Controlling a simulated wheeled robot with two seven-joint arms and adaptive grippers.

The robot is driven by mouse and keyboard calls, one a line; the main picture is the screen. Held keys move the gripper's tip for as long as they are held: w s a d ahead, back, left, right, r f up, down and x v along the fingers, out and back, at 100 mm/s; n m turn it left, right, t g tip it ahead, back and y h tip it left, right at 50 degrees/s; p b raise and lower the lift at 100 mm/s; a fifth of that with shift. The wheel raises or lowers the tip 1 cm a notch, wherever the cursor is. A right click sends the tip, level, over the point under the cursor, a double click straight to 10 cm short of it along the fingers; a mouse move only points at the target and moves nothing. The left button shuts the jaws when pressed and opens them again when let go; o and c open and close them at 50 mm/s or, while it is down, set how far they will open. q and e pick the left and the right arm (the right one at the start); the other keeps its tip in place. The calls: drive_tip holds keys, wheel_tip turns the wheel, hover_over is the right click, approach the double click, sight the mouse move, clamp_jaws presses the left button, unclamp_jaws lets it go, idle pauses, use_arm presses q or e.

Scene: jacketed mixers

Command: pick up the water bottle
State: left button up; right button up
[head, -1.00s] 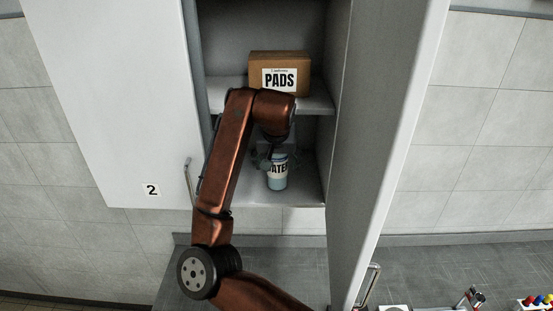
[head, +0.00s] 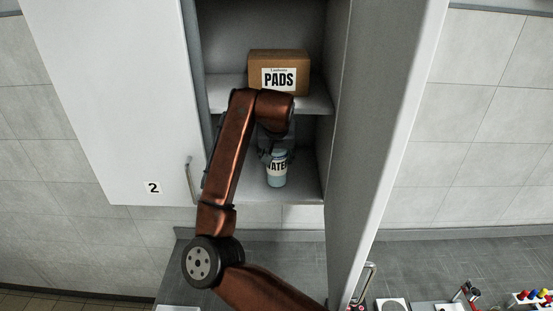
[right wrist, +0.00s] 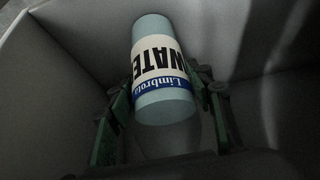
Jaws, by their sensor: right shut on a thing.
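The water bottle (head: 277,176), pale blue with a white label reading WATER, stands on the lower shelf of the open cabinet in the head view. My right gripper (head: 276,155) reaches in from above and is shut on the bottle. In the right wrist view the bottle (right wrist: 162,80) lies between the two fingers (right wrist: 165,95), one along each side of it. The arm hides part of the bottle's top in the head view. I cannot tell whether its base touches the shelf. My left gripper is not in view.
A brown PADS box (head: 279,73) sits on the upper shelf (head: 318,103), just above my arm. Open cabinet doors flank the opening, the left one (head: 120,110) marked 2 and the right one (head: 385,130). A grey counter (head: 430,265) with several items lies below right.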

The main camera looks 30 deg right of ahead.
drive_tip(key=c, duration=0.9)
drive_tip(key=shift+c, duration=0.4)
drive_tip(key=shift+a+r, duration=0.1)
drive_tip(key=shift+r, duration=0.05)
